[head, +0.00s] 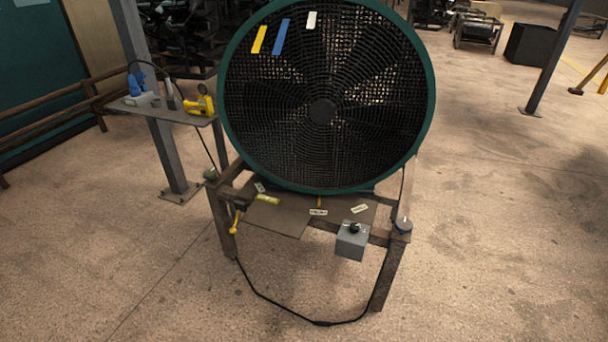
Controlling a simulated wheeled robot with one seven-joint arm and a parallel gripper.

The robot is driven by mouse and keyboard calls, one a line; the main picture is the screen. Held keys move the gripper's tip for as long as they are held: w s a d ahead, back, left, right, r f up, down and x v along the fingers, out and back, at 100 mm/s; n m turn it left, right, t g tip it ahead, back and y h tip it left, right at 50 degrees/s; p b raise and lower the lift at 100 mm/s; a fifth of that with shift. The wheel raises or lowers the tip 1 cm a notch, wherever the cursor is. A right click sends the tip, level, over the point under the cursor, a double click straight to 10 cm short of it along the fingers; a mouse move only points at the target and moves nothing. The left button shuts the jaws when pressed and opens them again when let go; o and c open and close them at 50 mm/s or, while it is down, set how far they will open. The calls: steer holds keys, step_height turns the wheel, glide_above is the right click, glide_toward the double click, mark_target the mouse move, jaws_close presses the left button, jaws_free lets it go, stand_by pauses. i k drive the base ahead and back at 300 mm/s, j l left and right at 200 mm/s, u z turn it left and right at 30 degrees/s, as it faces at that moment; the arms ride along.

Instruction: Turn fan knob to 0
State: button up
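A large round fan (322,112) with a dark green rim and black grille stands on a brown metal frame in the middle of the head view. A small grey control box (352,246) is fixed at the front right of the frame, below the fan. A black knob (355,228) sits on top of the box. Its pointer and any numbers are too small to read. My gripper is not in view.
A black cable (322,323) loops down in front of the frame to the floor. A small shelf (150,112) with tools stands at the left by a grey post (160,130). The floor in front and to the right is clear.

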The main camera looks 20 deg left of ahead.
mark_target(355, 227)
steer(key=i+j, duration=0.1)
steer(key=j, duration=3.05)
steer(key=i, duration=0.05)
